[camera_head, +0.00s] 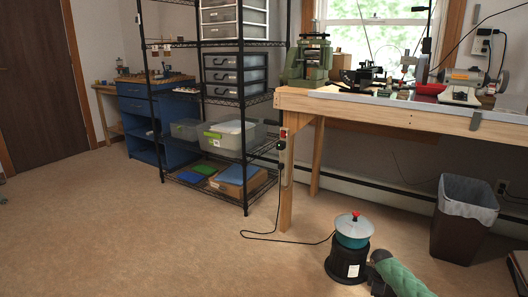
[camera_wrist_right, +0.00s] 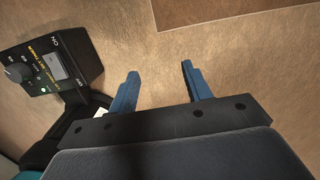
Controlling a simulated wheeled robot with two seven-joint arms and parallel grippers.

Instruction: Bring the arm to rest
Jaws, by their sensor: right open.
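My right gripper (camera_wrist_right: 157,88) shows in the right wrist view. Its two blue fingers stand apart with nothing between them, over tan floor. A black control box (camera_wrist_right: 45,72) with a knob and a switch is close to the left of the fingers; I cannot tell whether they touch. My left gripper is in neither view.
A round machine (camera_head: 348,250) with a grey lid and black base stands on the floor, a green quilted thing (camera_head: 400,278) beside it. A workbench (camera_head: 400,113), black wire shelf (camera_head: 240,150) and waste bin (camera_head: 463,220) stand behind.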

